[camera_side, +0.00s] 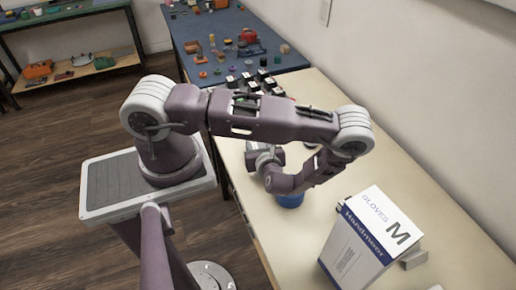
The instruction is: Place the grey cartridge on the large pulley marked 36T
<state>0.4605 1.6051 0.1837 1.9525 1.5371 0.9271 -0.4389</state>
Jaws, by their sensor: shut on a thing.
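My gripper (265,153) shows only in part, as a small grey shape at the end of my wrist, low over the cream bench beyond my forearm. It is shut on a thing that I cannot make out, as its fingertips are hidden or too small. I cannot pick out the grey cartridge or the large pulley marked 36T in this view. My forearm covers part of the bench.
A blue container (290,200) stands on the cream bench (440,215) just below my wrist. A white and blue glove box (368,240) stands at the right front. Several dark blocks (250,82) stand beyond my arm. A blue bench (205,27) with small parts lies farther back.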

